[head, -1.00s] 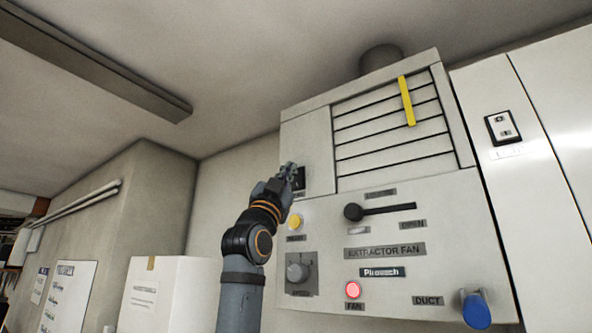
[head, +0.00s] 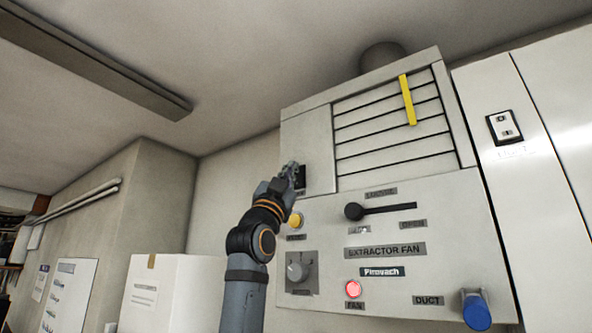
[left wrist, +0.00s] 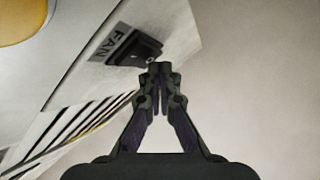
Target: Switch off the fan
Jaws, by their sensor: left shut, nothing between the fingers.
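The extractor fan unit (head: 320,215) fills the right half of the head view. A black rocker switch (left wrist: 134,47) beside a FAN label (left wrist: 112,46) shows in the left wrist view; its dark plate (head: 301,182) is partly hidden behind my gripper in the head view. My left gripper (head: 294,170) is shut and empty, its tips at the switch. In the left wrist view the fingertips (left wrist: 160,68) overlap the switch's lower right edge; I cannot tell whether they touch. A round lamp (head: 353,288) above a FAN label glows red. My right gripper is not in view.
A yellow strip (head: 407,100) lies over the louvres. The panel also carries a yellow button (head: 294,220), a grey knob (head: 296,271), a black lever (head: 385,210) and a blue handle (head: 476,310). A white box (head: 170,293) stands at lower left.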

